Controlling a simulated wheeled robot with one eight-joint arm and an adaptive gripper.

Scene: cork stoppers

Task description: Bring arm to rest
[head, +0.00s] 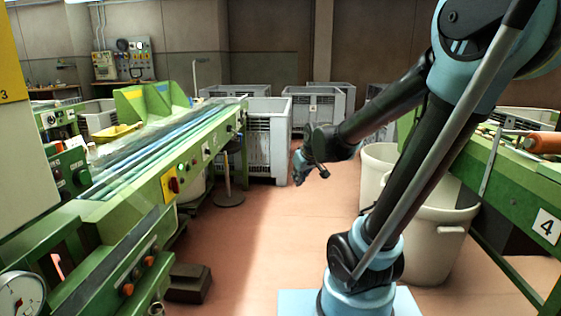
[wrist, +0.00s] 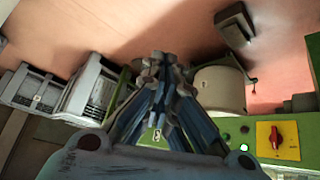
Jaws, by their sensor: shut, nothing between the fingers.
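My gripper (head: 299,166) hangs in the air near the middle of the head view, at the end of my bent arm. It points down and to the left, over the open floor, apart from the machines and bins. In the wrist view my gripper (wrist: 163,62) shows its fingers together, with nothing between them. No cork stopper can be made out in either view.
A green machine (head: 150,165) runs along the left, with a red knob on yellow (head: 173,184). Grey crates (head: 266,140) stand behind. White bins (head: 437,232) and a green bench (head: 510,180) are at right. The reddish floor (head: 250,235) between is clear.

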